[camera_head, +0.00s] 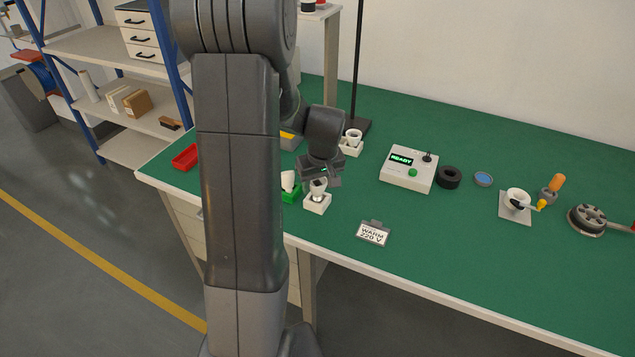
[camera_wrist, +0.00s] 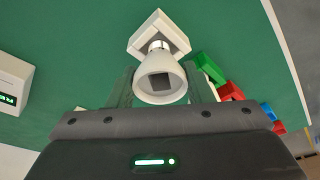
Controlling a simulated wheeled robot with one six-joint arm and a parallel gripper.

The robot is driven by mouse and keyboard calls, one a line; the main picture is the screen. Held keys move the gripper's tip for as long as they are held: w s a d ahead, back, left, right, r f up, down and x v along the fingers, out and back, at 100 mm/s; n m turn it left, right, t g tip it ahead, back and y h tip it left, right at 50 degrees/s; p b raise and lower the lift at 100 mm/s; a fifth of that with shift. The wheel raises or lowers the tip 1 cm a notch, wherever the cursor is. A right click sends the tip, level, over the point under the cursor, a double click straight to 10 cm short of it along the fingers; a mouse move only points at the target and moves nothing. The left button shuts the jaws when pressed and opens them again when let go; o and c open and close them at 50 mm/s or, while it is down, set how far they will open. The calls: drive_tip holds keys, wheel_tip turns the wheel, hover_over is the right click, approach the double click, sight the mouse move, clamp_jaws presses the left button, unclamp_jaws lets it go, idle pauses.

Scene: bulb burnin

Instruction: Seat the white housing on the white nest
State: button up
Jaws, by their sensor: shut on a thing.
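The white housing (camera_head: 318,186) is a cone-shaped cup with a metallic lower end, upright in my gripper (camera_head: 321,179). In the wrist view the housing (camera_wrist: 160,78) sits between the two fingers of my gripper (camera_wrist: 160,87), its wide mouth facing the camera. The white nest (camera_head: 317,205) is a square block directly below it; it also shows in the wrist view (camera_wrist: 175,32). The metallic end is at the middle of the nest. I cannot tell whether it touches or is inside, because the housing hides the socket.
A green block (camera_head: 291,195) with a white piece stands close on the left. A second white block with a cup (camera_head: 353,143) stands behind, near a black pole (camera_head: 357,70). A control box (camera_head: 408,168) and a sign (camera_head: 373,232) are to the right. Bare green table lies between them.

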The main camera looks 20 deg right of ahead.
drive_tip(key=shift+b+x, duration=0.7)
drive_tip(key=shift+x, duration=0.1)
idle(0.6)
drive_tip(key=shift+s, duration=0.2)
drive_tip(key=o, duration=1.1)
drive_tip(key=v, duration=1.3)
drive_tip(key=shift+s+r, duration=0.1)
drive_tip(key=shift+r, duration=0.3)
drive_tip(key=shift+f, duration=0.1)
drive_tip(key=x, duration=1.3)
drive_tip(key=shift+f, duration=0.3)
drive_tip(key=shift+r, duration=0.15)
